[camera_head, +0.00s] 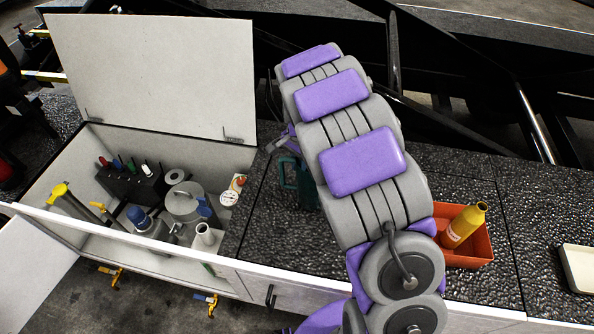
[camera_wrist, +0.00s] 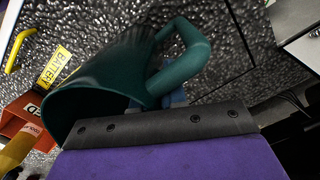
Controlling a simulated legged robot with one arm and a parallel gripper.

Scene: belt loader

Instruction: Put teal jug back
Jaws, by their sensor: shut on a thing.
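The teal jug (camera_wrist: 120,70) fills the middle of the wrist view, its open mouth towards the lower left and its handle towards the upper right. My gripper (camera_wrist: 168,108) is shut on the jug near its handle; the dark finger plate hides part of it. In the head view the jug (camera_head: 297,178) shows beside my arm, over the dark textured top, partly hidden by the arm. I cannot tell whether it touches the surface.
An open bin (camera_head: 75,222) with a raised lid (camera_head: 160,75) stands left, holding a grey can (camera_head: 183,203), bottles and tools. Right of my arm, a red tray (camera_head: 478,254) holds a yellow bottle (camera_head: 464,226). A pale tray (camera_head: 578,268) lies far right. Bare textured top lies between.

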